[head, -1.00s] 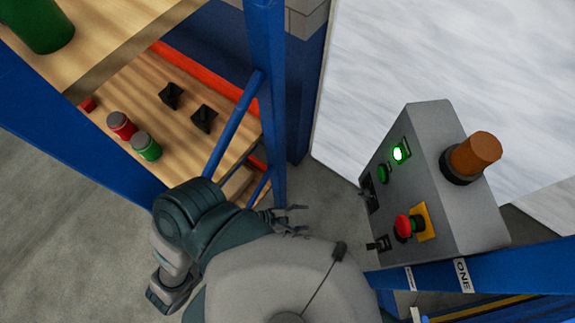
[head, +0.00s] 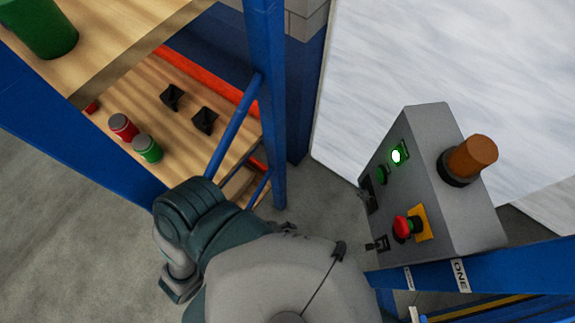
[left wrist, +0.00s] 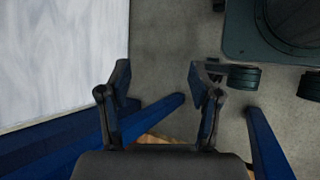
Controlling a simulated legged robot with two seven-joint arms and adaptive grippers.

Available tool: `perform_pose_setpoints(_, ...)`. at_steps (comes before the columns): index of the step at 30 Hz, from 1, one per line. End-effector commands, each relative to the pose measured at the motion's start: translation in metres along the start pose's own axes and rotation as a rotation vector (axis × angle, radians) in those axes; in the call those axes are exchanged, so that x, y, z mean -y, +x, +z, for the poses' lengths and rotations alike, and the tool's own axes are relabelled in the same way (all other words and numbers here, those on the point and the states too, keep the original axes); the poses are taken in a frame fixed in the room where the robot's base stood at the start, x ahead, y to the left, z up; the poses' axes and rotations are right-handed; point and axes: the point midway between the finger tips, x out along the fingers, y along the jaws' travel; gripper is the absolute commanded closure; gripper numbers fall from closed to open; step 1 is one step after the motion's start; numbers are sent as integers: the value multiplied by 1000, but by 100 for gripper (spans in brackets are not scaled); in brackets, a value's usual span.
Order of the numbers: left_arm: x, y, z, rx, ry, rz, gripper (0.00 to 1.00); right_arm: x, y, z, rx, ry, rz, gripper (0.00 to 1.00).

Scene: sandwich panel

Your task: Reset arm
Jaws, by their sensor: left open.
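My left arm (head: 190,215) is folded close in front of my grey body in the head view. Its gripper is almost wholly hidden behind my body there. In the left wrist view my left gripper (left wrist: 158,78) is open, its two fingers apart with nothing between them and bare floor beyond. My right gripper is in neither view. A grey control box (head: 460,205) stands at the right in the head view. It has a lit green lamp (head: 396,156), a red button (head: 402,227) on a yellow plate and an orange beacon (head: 473,157).
A blue-framed rack with wooden shelves (head: 190,140) stands at the left, close to my left arm. A large white panel (head: 430,60) is behind the control box. Bare floor (head: 80,220) lies at lower left.

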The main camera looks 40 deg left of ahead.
Motion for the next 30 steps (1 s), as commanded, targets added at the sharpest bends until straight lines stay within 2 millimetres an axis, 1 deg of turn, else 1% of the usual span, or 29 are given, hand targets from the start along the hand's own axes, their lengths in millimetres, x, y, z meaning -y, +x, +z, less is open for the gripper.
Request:
perform_pose_setpoints(14, 0, 0, 0, 0, -1, 1, 37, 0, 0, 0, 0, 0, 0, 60)
perform_pose_setpoints(17, 8, 4, -5, -15, 34, -19, 37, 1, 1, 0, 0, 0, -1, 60)
perform_pose_setpoints(20, 41, 18, -24, -68, 183, -106, 37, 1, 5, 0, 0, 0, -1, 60)
perform_pose_setpoints(22, 78, 29, -45, -115, 380, -213, 37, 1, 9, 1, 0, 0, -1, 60)
perform_pose_setpoints(23, 96, 34, -56, -131, 487, -269, 37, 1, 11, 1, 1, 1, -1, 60)
perform_pose_setpoints(24, 119, 38, -70, -143, 641, -346, 37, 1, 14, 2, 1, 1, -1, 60)
perform_pose_setpoints(26, 150, 40, -89, -142, 868, -455, 37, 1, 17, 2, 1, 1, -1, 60)
perform_pose_setpoints(27, 167, 41, -100, -128, 1014, -519, 37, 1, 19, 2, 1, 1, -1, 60)
perform_pose_setpoints(30, 199, 38, -120, -69, 1325, -647, 37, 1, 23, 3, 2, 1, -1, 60)
